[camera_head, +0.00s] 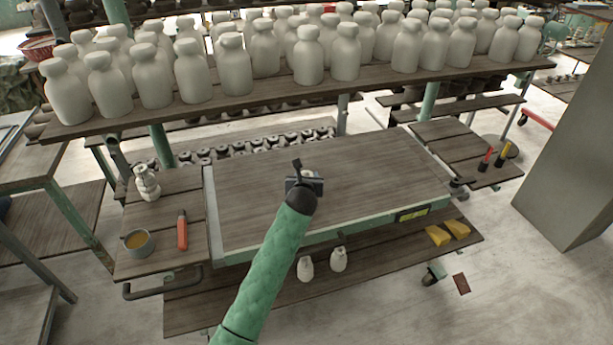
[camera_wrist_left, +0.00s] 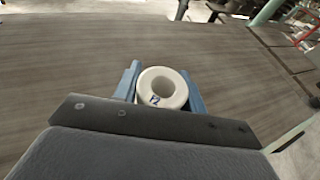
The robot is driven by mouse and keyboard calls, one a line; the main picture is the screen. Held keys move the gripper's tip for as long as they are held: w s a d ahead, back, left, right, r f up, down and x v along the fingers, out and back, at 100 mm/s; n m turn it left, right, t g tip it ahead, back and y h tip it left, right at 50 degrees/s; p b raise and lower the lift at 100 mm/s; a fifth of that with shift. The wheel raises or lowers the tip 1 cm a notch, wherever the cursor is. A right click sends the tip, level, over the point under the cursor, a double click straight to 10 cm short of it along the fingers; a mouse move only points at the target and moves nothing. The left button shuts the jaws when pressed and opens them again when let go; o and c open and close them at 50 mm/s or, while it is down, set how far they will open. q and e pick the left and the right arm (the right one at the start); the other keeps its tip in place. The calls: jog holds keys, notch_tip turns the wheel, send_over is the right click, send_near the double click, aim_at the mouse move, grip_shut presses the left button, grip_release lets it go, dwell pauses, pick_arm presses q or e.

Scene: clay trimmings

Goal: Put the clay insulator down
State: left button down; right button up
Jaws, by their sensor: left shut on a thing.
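In the head view my left gripper (camera_head: 304,181) is over the middle of the wooden table top (camera_head: 375,175). My right gripper is not in view.
Tall pale bottles (camera_head: 230,65) crowd the back shelf. The left side shelf holds a stacked white piece (camera_head: 146,182), a bowl (camera_head: 138,243) and a red-handled tool (camera_head: 182,230). White pieces (camera_head: 338,260) and yellow blocks (camera_head: 456,229) lie below. The table top around my gripper is clear.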

pick_arm(q)
jog(key=c, duration=0.8)
grip_release()
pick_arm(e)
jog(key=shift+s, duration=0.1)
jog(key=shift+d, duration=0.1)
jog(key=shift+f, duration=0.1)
pick_arm(q)
jog(key=shift+s+r, duration=0.1)
jog(key=shift+s, duration=0.3)
jog(key=shift+b+v, duration=1.8)
jog(key=shift+v, duration=3.85)
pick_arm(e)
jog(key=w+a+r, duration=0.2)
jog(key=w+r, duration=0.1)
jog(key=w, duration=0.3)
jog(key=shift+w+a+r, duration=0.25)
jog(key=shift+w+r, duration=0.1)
pick_arm(q)
jog(key=shift+r, duration=0.1)
